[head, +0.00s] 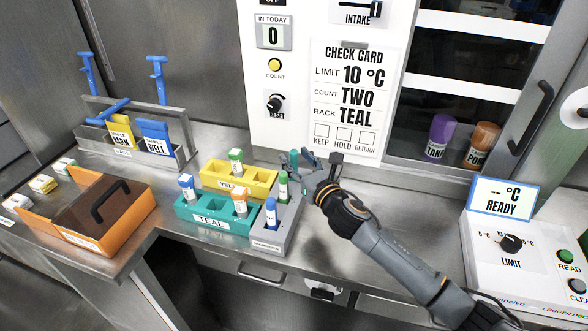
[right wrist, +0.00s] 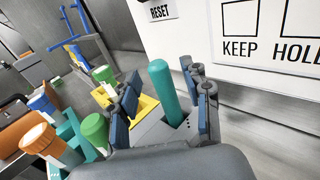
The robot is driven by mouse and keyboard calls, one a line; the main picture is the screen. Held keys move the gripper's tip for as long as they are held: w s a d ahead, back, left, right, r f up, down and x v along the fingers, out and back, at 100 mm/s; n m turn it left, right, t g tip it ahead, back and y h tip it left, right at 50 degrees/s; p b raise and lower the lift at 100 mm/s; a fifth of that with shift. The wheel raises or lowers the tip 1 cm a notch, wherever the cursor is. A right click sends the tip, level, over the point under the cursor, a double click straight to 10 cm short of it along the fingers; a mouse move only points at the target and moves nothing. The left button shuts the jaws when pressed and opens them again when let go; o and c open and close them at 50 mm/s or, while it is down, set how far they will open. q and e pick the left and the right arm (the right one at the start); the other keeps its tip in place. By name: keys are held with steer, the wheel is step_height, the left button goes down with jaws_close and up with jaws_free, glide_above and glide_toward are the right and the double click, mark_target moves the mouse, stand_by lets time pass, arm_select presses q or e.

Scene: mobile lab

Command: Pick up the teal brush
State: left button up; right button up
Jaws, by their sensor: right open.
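The teal brush shows as a rounded teal handle (right wrist: 163,88) standing upright in a dark hole of a grey holder (right wrist: 150,132) in the right wrist view. In the head view its top (head: 294,157) shows at the back end of the grey holder (head: 290,222), partly hidden by my gripper. My right gripper (head: 318,168) is open at the back of the holder. In the right wrist view its two fingers (right wrist: 168,105) stand on either side of the handle, with small gaps visible. The brush's lower end is hidden in the holder. My left gripper is not in view.
Green-capped (head: 283,185) and blue-capped (head: 271,211) vials stand in the grey holder, close to my gripper. Yellow (head: 262,190) and teal (head: 188,212) racks with capped vials lie to its left. The white panel (head: 280,130) rises behind.

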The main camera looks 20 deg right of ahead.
steer(key=shift+w+a+f, duration=0.1)
steer(key=shift+w+a, duration=0.1)
steer(key=shift+w, duration=0.8)
steer(key=shift+c, duration=0.4)
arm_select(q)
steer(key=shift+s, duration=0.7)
arm_select(e)
jaws_close()
